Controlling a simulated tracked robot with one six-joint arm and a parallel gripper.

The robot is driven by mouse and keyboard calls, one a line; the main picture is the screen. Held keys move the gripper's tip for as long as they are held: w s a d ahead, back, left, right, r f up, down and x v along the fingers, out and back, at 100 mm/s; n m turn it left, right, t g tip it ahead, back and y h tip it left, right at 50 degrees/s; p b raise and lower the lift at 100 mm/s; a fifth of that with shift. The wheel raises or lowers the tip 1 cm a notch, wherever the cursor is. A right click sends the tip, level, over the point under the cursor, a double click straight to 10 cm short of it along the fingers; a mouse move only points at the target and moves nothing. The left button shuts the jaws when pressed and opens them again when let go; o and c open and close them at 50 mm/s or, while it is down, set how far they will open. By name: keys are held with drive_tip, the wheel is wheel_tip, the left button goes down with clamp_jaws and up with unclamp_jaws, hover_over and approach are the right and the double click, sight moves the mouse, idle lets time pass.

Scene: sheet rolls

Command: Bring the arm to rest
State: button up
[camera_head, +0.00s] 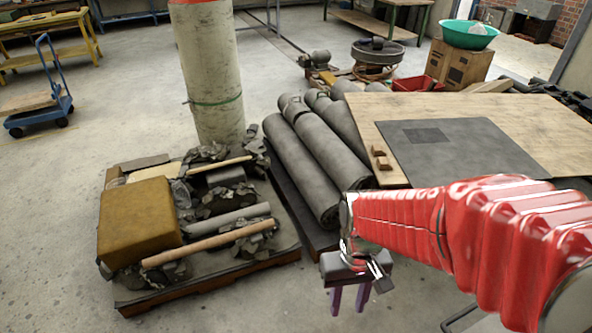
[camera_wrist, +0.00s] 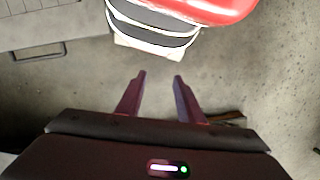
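My red-sleeved arm reaches in from the right in the head view. My gripper (camera_head: 347,302) hangs at its end, fingers pointing down, in front of the dark rolls and right of the loaded pallet. In the wrist view the two purple fingers of my gripper (camera_wrist: 160,78) stand apart with bare concrete floor between them. The gripper is open and holds nothing.
Grey sheet rolls (camera_head: 303,168) lie behind my gripper. A wooden table (camera_head: 530,122) with a dark sheet (camera_head: 460,150) stands behind my arm. A pallet (camera_head: 215,278) carries a brown block (camera_head: 139,222) and debris. A column (camera_head: 210,75) rises behind it. Floor at front left is clear.

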drive_tip(key=d+r+t, duration=0.2)
drive_tip(key=r+t, duration=0.1)
drive_tip(key=r, duration=0.5)
drive_tip(key=d+r+m+t, duration=0.1)
drive_tip(key=r+t, duration=0.3)
drive_tip(key=r, duration=0.5)
drive_tip(key=shift+s+d+r+m, duration=0.2)
drive_tip(key=shift+d+m, duration=0.1)
drive_tip(key=shift+d, duration=0.55)
drive_tip(key=shift+a, duration=0.1)
